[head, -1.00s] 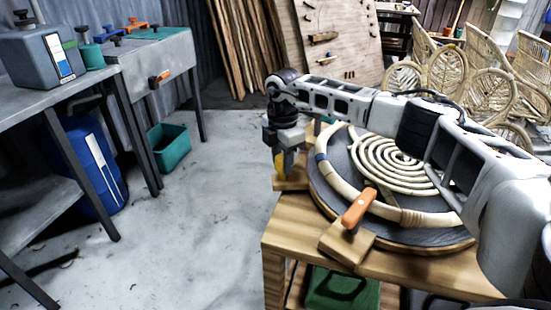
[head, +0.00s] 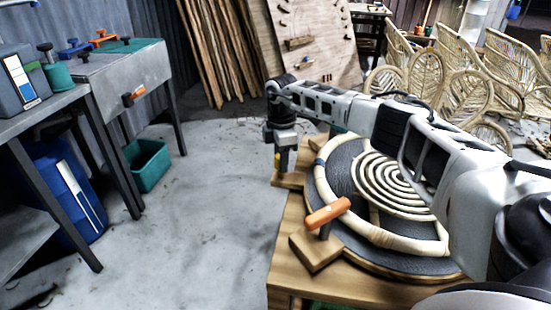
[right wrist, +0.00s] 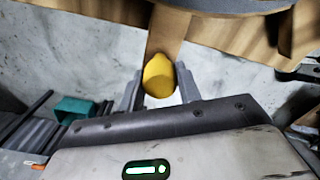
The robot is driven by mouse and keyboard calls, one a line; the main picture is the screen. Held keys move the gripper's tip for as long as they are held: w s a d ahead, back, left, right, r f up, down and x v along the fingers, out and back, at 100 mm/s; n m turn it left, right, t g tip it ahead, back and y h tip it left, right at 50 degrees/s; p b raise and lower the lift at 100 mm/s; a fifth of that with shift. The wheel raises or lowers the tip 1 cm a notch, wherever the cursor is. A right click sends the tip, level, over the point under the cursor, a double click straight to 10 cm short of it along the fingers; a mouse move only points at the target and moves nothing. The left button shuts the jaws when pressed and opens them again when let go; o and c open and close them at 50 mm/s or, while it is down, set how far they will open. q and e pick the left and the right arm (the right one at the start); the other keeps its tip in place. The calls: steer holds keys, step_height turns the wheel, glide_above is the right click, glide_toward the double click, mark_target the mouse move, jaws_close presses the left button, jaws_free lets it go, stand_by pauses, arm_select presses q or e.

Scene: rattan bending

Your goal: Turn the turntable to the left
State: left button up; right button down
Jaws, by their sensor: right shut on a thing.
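The turntable is a round grey disc with a wooden rim (head: 350,257) on a wooden bench; its grey edge also shows at the top of the right wrist view (right wrist: 225,5). A pale rattan coil (head: 385,180) lies on it inside a thicker rattan ring (head: 322,190). A wooden lever (right wrist: 168,32) sticks out from its far left side and bears a yellow knob (right wrist: 158,77). My right gripper (right wrist: 158,92) is shut on this knob, with a finger on either side; in the head view the gripper (head: 283,163) points down there. My left gripper is out of view.
An orange-handled clamp (head: 327,212) on a wooden block (head: 315,252) sits at the turntable's near left edge. Open concrete floor (head: 215,220) lies left of the bench. A grey worktable (head: 130,78) and green bin (head: 147,165) stand left; rattan chairs (head: 465,95) stand behind.

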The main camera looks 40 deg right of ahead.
steer(key=shift+w+d+r, duration=0.2)
steer(key=shift+d+r, duration=0.1)
steer(key=shift+d, duration=0.1)
steer(key=c, duration=1)
jaws_free()
steer(key=shift+f, duration=0.15)
steer(key=shift+o, duration=0.2)
steer(key=shift+a, duration=0.1)
step_height(320, 180, up, 16)
